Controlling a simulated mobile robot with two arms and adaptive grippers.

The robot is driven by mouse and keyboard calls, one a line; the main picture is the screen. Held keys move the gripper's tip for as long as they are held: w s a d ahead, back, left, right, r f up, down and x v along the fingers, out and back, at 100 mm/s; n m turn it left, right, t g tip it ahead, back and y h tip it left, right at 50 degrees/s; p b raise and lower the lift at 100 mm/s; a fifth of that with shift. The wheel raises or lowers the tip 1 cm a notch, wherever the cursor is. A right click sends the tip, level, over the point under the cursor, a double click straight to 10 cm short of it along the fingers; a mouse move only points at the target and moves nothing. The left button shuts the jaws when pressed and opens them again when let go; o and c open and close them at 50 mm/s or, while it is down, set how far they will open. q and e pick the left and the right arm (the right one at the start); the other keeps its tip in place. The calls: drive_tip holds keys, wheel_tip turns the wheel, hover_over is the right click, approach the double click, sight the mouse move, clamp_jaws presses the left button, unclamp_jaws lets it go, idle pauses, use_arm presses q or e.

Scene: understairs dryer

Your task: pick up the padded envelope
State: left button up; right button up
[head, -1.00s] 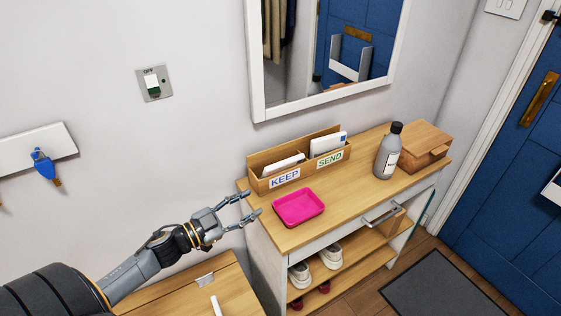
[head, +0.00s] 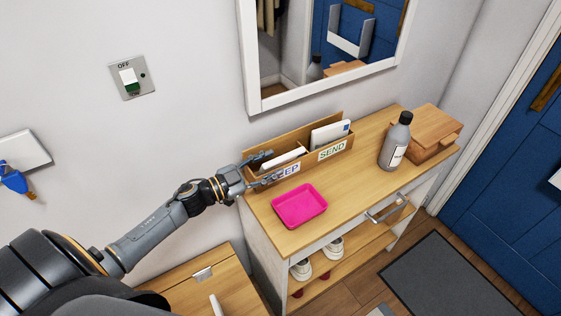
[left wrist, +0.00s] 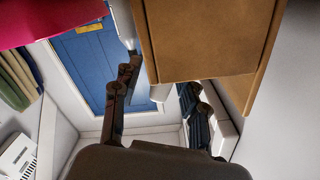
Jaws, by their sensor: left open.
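The wooden letter rack (head: 333,155) stands on the sideboard against the wall, with a KEEP and a SEND label. White mail (head: 283,160) lies in the KEEP side, and upright white envelopes (head: 328,134) stand in the SEND side. I cannot tell which piece is the padded envelope. My left gripper (head: 275,165) is open and empty at the rack's left end, its fingers partly covering the KEEP label. In the left wrist view, the rack's brown wall (left wrist: 200,40) lies just ahead of the open fingers (left wrist: 158,80). My right gripper is not in view.
A pink tray (head: 299,206) lies in front of the rack. A grey bottle (head: 396,142) and a wooden box (head: 432,129) stand at the sideboard's right. A framed mirror (head: 325,50) hangs above. Shoes (head: 302,270) sit on the shelf below.

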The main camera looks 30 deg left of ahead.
sight(286, 155)
use_arm(q)
drive_tip(key=shift+w+d+r+p, duration=0.45)
drive_tip(key=shift+w+d, duration=0.05)
drive_tip(key=shift+w, duration=0.15)
drive_tip(key=x, duration=0.3)
drive_tip(key=shift+w+d+p, duration=0.15)
drive_tip(key=shift+p, duration=0.25)
drive_tip(key=shift+w+d+f, duration=0.1)
drive_tip(key=shift+w, duration=0.05)
clamp_jaws()
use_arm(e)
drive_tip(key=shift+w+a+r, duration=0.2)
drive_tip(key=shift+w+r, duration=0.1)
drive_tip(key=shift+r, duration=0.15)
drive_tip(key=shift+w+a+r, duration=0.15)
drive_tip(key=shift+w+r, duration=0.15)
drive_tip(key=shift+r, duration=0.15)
